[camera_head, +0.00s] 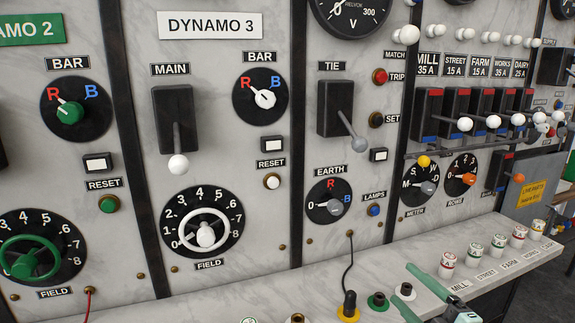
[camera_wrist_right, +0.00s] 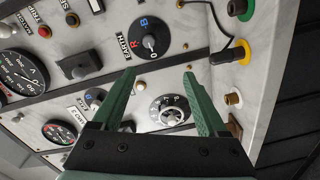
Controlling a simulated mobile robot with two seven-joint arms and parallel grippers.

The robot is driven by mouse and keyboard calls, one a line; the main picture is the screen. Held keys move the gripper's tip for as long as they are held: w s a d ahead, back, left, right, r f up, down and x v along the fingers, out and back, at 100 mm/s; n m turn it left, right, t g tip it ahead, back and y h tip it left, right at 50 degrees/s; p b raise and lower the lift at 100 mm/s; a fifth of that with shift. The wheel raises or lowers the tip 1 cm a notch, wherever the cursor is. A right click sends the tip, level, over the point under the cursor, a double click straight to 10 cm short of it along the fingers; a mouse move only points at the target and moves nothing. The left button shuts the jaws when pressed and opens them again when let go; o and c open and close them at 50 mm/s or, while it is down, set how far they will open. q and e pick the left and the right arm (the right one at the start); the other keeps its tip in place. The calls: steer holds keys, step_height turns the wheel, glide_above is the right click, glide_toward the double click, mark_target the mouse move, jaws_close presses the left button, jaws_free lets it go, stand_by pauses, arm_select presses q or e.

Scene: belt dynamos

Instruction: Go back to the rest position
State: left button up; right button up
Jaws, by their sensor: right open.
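My right gripper (camera_head: 400,280) shows at the bottom right of the head view, in front of the panel's lower shelf. Its two green fingers are apart with nothing between them. In the right wrist view the open fingers (camera_wrist_right: 159,74) stand clear of the marble panel, with the EARTH dial (camera_wrist_right: 148,42) beyond their tips and a round numbered dial (camera_wrist_right: 170,110) showing between them. My left gripper is not in view.
The shelf (camera_head: 470,255) juts out below the panel and carries a yellow-ringed socket with a black plug (camera_head: 349,303), green and black sockets, and several white fuse-like caps (camera_head: 447,258). The DYNAMO 3 handwheel (camera_head: 205,235) and switch levers (camera_head: 178,163) stick out from the panel.

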arm_select(q)
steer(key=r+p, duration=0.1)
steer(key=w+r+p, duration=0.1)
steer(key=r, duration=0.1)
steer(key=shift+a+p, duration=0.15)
steer(key=shift+p, duration=0.25)
arm_select(e)
steer(key=s+a+f+m+g+h, duration=0.1)
steer(key=s+f+m, duration=0.4)
steer(key=f, duration=0.5)
steer(key=s+a+f+m+g+h, duration=0.1)
steer(key=s+a+f+m+g, duration=0.1)
steer(key=s+f+m, duration=0.3)
steer(key=s+a+f+m+g+h, duration=0.1)
steer(key=s+f+m+g, duration=0.3)
steer(key=s+f, duration=0.7)
step_height(320, 180, down, 6)
steer(key=shift+s+a+r+m, duration=0.15)
steer(key=shift+s+a+m, duration=0.2)
steer(key=shift+a+m, duration=0.55)
